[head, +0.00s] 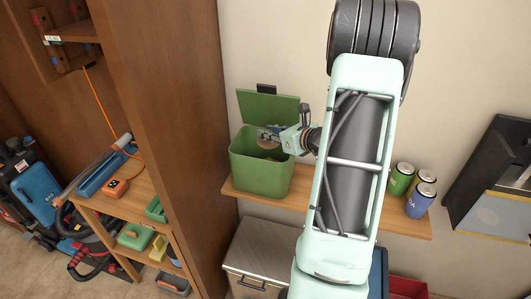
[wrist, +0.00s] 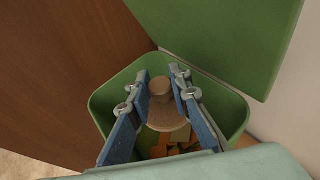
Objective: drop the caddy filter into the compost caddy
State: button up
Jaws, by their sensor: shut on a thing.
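The compost caddy (head: 262,178) is a green bin on the wall shelf, with its lid (head: 268,106) standing open at the back. It also shows in the wrist view (wrist: 101,107). My gripper (head: 270,134) is at the caddy's open mouth. In the wrist view, my gripper (wrist: 160,76) has its two blue-grey fingers shut on the caddy filter (wrist: 167,117), a brown round piece with a knob. The filter is over the caddy's opening. Orange and brown scraps (wrist: 165,148) lie inside the caddy below it. The filter's lower side is hidden.
A tall wooden cabinet panel (head: 170,120) stands close to the caddy's left. Several cans (head: 402,178) stand on the shelf (head: 310,208) to the right, beyond my arm. A metal-topped bin (head: 262,250) is below the shelf. A dark box (head: 495,170) is at the far right.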

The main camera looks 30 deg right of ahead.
jog(key=o, duration=1)
jog(key=v, duration=1.2)
jog(key=shift+a+f, duration=0.1)
